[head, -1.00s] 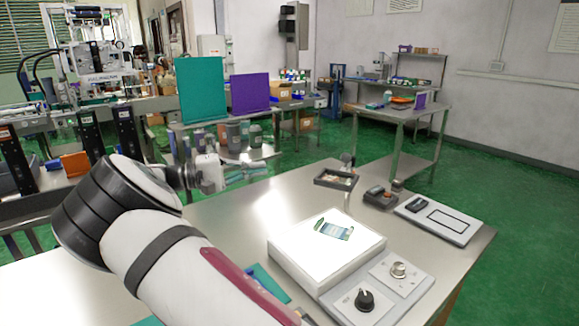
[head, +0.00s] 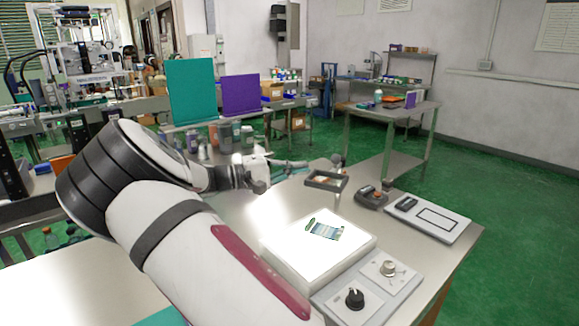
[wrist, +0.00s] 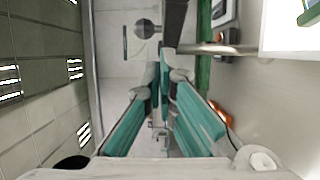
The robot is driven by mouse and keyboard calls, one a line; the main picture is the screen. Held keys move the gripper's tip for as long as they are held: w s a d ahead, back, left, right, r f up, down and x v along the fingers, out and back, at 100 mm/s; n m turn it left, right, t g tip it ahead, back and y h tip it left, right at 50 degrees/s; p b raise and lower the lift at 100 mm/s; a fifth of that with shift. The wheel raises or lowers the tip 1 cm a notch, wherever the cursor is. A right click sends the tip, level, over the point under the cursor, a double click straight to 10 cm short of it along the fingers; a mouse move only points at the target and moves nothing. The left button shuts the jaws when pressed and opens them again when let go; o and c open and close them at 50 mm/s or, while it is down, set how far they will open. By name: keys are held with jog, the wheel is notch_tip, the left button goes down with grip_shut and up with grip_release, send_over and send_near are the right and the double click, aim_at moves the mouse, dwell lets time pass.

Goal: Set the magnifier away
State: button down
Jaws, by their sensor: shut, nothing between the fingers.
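I cannot make out the magnifier for certain. A small dark round-headed thing (head: 336,158), perhaps it, stands upright at the far edge of the steel table in the head view. The wrist view shows a dark round disc (wrist: 145,28) beyond the fingers; I cannot tell whether it is the same thing. My gripper (head: 303,164) is over the far left part of the table, left of the round-headed thing and apart from it. In the wrist view my gripper (wrist: 160,72) has its teal-sided fingers together, with nothing between them.
A white light panel (head: 285,240) carries a printed sleeve (head: 325,231). Beside it are a knob box (head: 388,268), a shallow dark tray (head: 326,181), a small dark device (head: 371,198) and a white pad (head: 455,230). Bare steel (head: 235,205) lies left of the panel.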

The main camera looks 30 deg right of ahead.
jog(key=shift+s, duration=0.1)
dwell(0.4)
jog(key=shift+s+n+t+p, duration=0.3)
jog(key=shift+t+p, duration=0.2)
jog(key=shift+p, duration=0.15)
